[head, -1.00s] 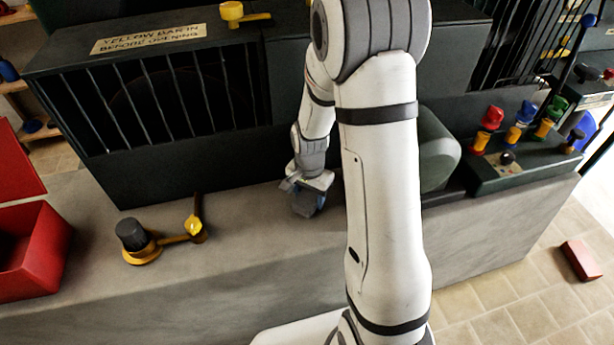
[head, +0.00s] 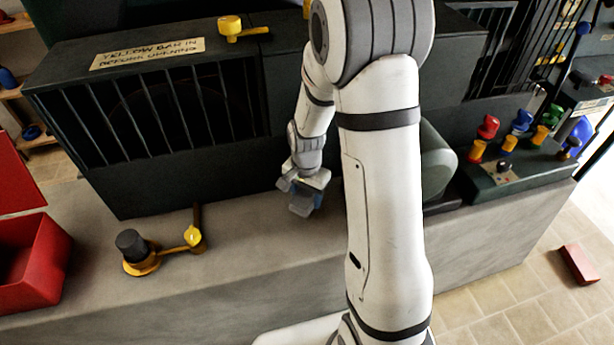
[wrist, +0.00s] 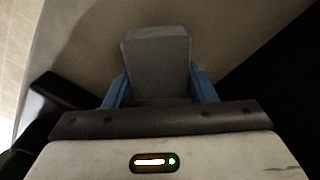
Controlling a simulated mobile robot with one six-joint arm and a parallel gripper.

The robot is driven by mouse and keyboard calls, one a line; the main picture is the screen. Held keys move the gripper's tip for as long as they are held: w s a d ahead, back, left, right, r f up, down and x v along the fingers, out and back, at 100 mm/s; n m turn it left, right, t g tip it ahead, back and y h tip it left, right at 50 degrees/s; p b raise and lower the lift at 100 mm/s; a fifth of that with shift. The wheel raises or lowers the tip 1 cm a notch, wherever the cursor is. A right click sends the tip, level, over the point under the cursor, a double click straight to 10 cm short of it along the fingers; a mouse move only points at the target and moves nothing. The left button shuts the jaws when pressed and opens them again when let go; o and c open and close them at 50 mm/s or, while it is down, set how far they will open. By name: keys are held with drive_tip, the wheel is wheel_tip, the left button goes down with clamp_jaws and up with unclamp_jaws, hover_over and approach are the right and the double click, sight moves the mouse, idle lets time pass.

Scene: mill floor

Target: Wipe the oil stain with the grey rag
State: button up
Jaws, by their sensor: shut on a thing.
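My gripper (head: 305,192) is at the bench, left of my upper arm in the head view. It is shut on the grey rag (head: 301,206), a folded, block-like piece. In the wrist view the rag (wrist: 157,62) sits between the two blue fingers. The rag is over the grey bench top (head: 255,225); I cannot tell whether it touches. I cannot make out the oil stain in either view; my arm hides part of the bench.
A dark barred cabinet (head: 130,170) stands behind the bench. A yellow lever with a black knob (head: 130,243) and a red open box (head: 40,265) are on the left. A panel with coloured knobs (head: 520,165) is on the right. A red block (head: 578,265) lies on the floor.

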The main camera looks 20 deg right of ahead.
drive_tip(key=shift+w+r+p, duration=0.25)
drive_tip(key=shift+r+p, duration=0.25)
drive_tip(key=shift+r, duration=0.4)
drive_tip(key=shift+s+r+p, duration=0.1)
drive_tip(key=shift+r+p, duration=0.9)
drive_tip(key=shift+r, duration=0.55)
